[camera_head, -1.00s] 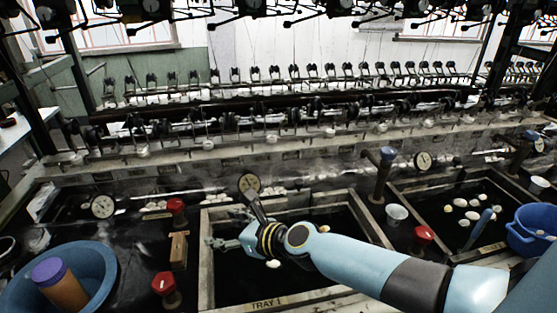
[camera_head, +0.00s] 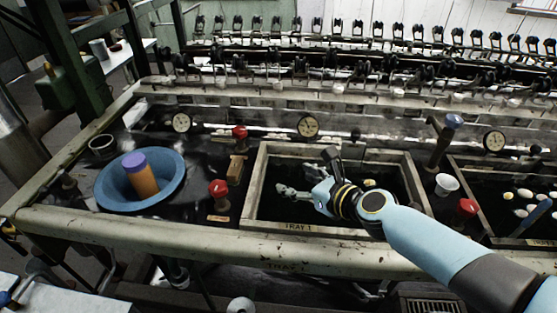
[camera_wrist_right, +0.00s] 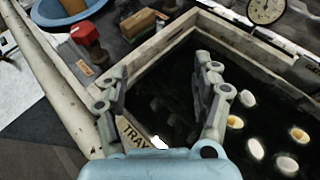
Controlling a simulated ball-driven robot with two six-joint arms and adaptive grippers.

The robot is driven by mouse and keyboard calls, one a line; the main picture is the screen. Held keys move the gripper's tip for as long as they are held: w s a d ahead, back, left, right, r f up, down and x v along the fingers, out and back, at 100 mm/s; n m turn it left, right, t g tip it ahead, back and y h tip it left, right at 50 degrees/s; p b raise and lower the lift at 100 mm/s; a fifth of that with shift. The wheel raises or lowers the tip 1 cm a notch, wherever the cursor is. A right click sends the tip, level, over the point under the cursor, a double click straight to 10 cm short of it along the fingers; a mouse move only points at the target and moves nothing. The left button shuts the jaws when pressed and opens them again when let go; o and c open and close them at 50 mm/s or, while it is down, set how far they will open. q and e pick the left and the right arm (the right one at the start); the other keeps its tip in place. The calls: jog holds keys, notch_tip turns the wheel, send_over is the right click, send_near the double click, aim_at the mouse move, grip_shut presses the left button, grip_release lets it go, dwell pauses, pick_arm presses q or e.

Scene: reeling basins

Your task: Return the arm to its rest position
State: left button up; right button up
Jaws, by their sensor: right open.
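My right arm reaches in from the lower right of the head view. Its gripper (camera_head: 284,191) is over the left part of the dark basin marked TRAY 1 (camera_head: 330,229). In the right wrist view the two fingers of the gripper (camera_wrist_right: 162,72) stand wide apart with nothing between them. Several pale cocoons (camera_wrist_right: 248,98) lie in the dark basin to the right of the fingers. The basin's wooden rim (camera_wrist_right: 150,48) also shows there. My left gripper is not in view.
A blue bowl (camera_head: 112,193) holding an orange cylinder with a purple top (camera_head: 140,175) stands at left. A long front rail (camera_head: 160,229) edges the bench.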

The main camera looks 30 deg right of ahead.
jog(key=s+a+r+n+g+y, duration=0.45)
jog(key=s+a+n, duration=0.55)
jog(key=n, duration=1)
jog(key=s+d+r+n+g+h, duration=0.3)
jog(key=s+d+r+n+h, duration=0.1)
jog(key=s+n, duration=0.35)
jog(key=s+d+r+n+g+h, duration=0.2)
jog(key=s+d+r+n+h, duration=0.15)
jog(key=s+n, duration=0.4)
jog(key=s+d+f+g+b, duration=0.15)
jog(key=f+b, duration=0.45)
jog(key=f, duration=1.4)
jog(key=s+d+f+b, duration=0.15)
jog(key=f+b, duration=0.45)
jog(key=f, duration=1.5)
jog(key=s+f+b, duration=0.4)
jog(key=s+f, duration=0.4)
jog(key=f, duration=0.2)
jog(key=s+f+g+b, duration=0.1)
jog(key=s+f+b, duration=0.2)
jog(key=s+f, duration=0.5)
notch_tip(320, 180, down, 4)
jog(key=shift+s+d+r+b, duration=0.25)
jog(key=shift+s+d+b, duration=0.1)
jog(key=shift+d, duration=0.05)
